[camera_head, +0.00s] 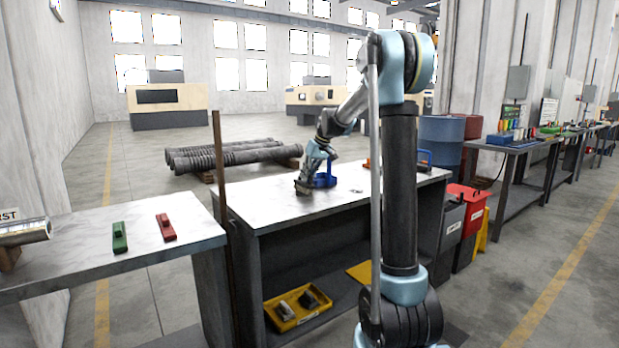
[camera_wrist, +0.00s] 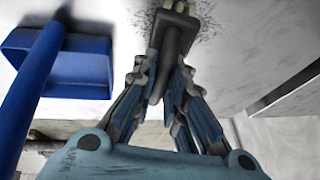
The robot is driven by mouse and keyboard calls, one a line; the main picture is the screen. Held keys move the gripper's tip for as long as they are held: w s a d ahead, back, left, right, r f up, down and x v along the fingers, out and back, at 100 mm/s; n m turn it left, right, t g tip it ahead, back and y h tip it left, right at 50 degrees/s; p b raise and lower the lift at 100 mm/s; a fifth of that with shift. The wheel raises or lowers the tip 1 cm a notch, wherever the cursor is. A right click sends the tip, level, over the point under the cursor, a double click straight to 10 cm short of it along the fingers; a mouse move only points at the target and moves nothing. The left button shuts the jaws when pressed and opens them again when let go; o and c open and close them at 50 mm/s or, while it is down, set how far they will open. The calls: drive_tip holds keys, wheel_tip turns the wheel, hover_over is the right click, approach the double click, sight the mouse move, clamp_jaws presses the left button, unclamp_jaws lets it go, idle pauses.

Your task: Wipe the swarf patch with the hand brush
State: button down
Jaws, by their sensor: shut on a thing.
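My gripper (camera_head: 312,165) is over the left part of the middle workbench (camera_head: 270,207). In the wrist view my gripper (camera_wrist: 168,78) is shut on the grip of the dark hand brush (camera_wrist: 176,32). The hand brush (camera_head: 303,187) is low at the benchtop in the head view; whether its bristles touch the surface I cannot tell. The swarf patch (camera_wrist: 208,22) shows as fine dark specks on the pale top, around and beside the brush head. Part of the patch is hidden by the brush. In the head view I cannot make out the patch.
A blue dustpan (camera_wrist: 75,72) lies close to the left of my gripper in the wrist view; it also shows in the head view (camera_head: 325,181). A brown post (camera_head: 222,165) stands at the bench's left end. A yellow tray (camera_head: 297,314) is on the shelf below.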

drive_tip(key=shift+s+a, duration=0.85)
drive_tip(key=shift+a, duration=0.45)
drive_tip(key=shift+s+a, duration=0.9)
drive_tip(key=shift+a, duration=0.4)
drive_tip(key=shift+s+a, duration=0.85)
drive_tip(key=shift+a, duration=0.45)
drive_tip(key=shift+r, duration=0.1)
drive_tip(key=shift+r, duration=2.9)
drive_tip(key=shift+r, duration=1.5)
